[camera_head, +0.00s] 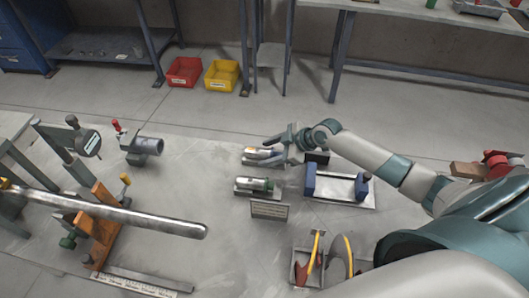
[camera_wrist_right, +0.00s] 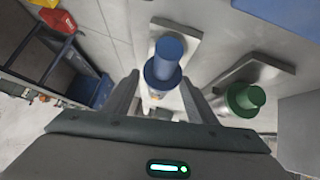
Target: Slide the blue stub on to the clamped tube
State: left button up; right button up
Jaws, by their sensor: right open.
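The blue stub (camera_wrist_right: 165,58) stands out clearly in the wrist view, a stepped blue cylinder lying over a pale plate. My right gripper (camera_wrist_right: 159,80) is open, with one finger on each side of the stub's near part; I cannot tell whether they touch it. In the head view my right gripper (camera_head: 277,143) is over the rear small plate (camera_head: 250,160) and mostly hides the stub. A long steel tube (camera_head: 140,215) lies across an orange clamp (camera_head: 103,218) at the left, its rounded end pointing right. My left gripper is not in view.
A green stub (camera_wrist_right: 243,98) sits on a nearby plate, also in the head view (camera_head: 268,185). A small sign (camera_head: 269,209) and a blue-ended cradle (camera_head: 338,187) are close by. A short grey tube (camera_head: 148,146) on a red-knobbed holder stands rear left. Open tabletop lies between.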

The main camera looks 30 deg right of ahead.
dwell(0.3)
grip_shut()
jog(key=shift+r, duration=0.15)
jog(key=shift+w, duration=0.1)
jog(key=shift+r, duration=0.2)
